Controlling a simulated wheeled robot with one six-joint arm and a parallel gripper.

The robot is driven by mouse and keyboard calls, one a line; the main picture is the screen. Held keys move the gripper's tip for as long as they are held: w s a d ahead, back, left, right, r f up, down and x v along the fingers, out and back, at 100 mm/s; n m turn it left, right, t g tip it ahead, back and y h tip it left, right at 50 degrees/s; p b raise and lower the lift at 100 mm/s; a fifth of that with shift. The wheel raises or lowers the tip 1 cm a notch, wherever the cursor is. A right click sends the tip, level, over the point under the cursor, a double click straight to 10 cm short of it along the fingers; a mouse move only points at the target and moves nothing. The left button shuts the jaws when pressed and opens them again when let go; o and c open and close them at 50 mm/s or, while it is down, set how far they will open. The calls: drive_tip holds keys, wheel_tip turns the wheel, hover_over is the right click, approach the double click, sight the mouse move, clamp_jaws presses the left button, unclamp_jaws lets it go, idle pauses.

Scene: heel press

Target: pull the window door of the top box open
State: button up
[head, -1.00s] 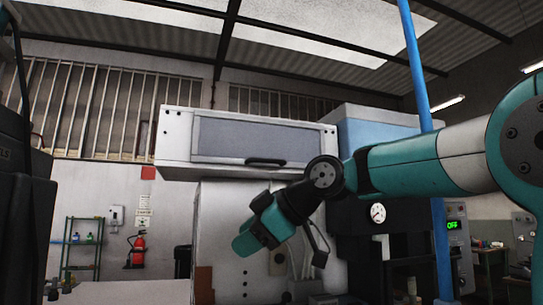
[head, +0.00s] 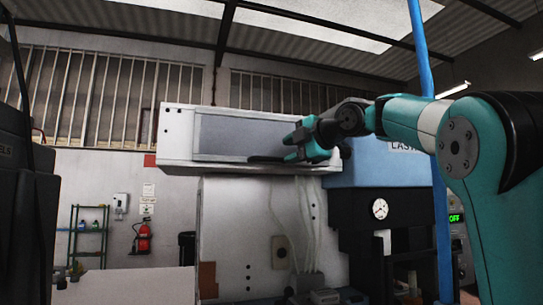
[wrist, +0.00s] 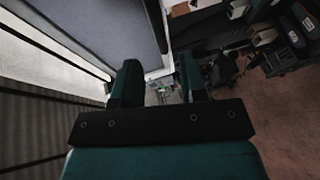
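The top box (head: 178,134) is white and hangs at the upper middle of the head view. Its window door has a grey pane (head: 240,137), which looks closed. A dark handle (head: 262,159) runs along the door's lower edge, its right part hidden behind my gripper. My gripper (head: 291,147) is in front of the door's lower right, close to the handle. In the wrist view the two fingers of my gripper (wrist: 160,86) stand apart with a gap between them. The pane (wrist: 112,22) fills the upper left there. I cannot make out the handle between the fingers.
A blue post (head: 430,130) stands right of the box, near my arm. Below the box are a white panel (head: 232,225) and a dark machine with a round gauge (head: 380,208). A green shelf (head: 90,235) and a red extinguisher (head: 143,237) are at the far left.

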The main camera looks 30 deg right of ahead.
sight(273, 159)
drive_tip(key=p+x, duration=0.2)
drive_tip(key=x, duration=0.4)
drive_tip(key=shift+w+a+r, duration=0.1)
drive_tip(key=shift+w, duration=0.25)
drive_tip(key=shift+w+f+p, duration=0.25)
drive_tip(key=shift+w+p, duration=0.05)
drive_tip(key=shift+w, duration=0.4)
clamp_jaws()
